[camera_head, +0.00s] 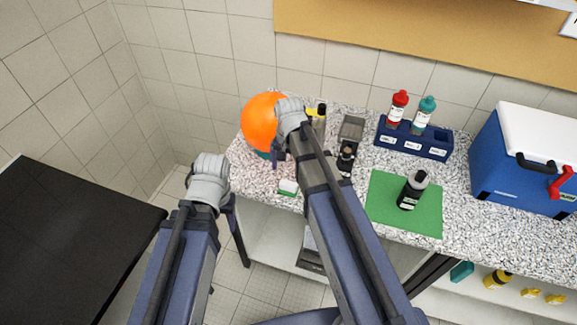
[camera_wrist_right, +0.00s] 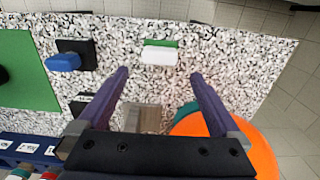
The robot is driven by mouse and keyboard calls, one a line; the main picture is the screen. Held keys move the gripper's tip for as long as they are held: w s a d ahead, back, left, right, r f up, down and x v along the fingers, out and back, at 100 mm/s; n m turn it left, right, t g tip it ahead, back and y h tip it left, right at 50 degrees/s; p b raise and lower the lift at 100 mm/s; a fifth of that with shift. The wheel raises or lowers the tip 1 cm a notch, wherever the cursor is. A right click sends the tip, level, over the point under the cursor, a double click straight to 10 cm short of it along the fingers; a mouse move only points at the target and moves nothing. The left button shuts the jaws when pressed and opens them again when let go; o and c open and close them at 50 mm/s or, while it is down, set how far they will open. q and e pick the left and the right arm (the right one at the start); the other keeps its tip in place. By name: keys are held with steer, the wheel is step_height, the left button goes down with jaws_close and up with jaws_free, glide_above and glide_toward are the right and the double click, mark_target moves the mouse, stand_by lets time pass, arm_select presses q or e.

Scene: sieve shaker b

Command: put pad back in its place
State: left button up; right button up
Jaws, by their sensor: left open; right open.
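A small white block with a green strip along its edge (camera_head: 288,187) lies on the speckled counter near its front edge. It also shows in the right wrist view (camera_wrist_right: 160,52), ahead of the fingertips. A blue rounded block (camera_wrist_right: 63,62) overlaps a dark square (camera_wrist_right: 76,46) to its left in that view. I cannot tell which of these is the pad. My right gripper (camera_wrist_right: 160,75) is open and empty above the counter. Its arm hides part of the counter in the head view. My left gripper (camera_head: 208,202) is low, left of the counter, its fingers barely visible.
An orange ball (camera_head: 263,121) stands beside my right gripper. A grey tray (camera_head: 351,128), a blue rack with red- and teal-capped bottles (camera_head: 413,142), a green mat (camera_head: 383,197) bearing a dark bottle (camera_head: 412,191), and a blue cooler (camera_head: 525,160) occupy the counter. A black table (camera_head: 75,240) is at left.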

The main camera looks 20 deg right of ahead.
steer(key=s+a+r+n+h+p, duration=0.1)
steer(key=s+a+r+n, duration=0.1)
steer(key=s+a+n, duration=0.8)
steer(key=s, duration=0.4)
steer(key=shift+s+a+n, duration=0.2)
steer(key=shift+a+n, duration=0.1)
steer(key=shift+r, duration=0.1)
stand_by(0.4)
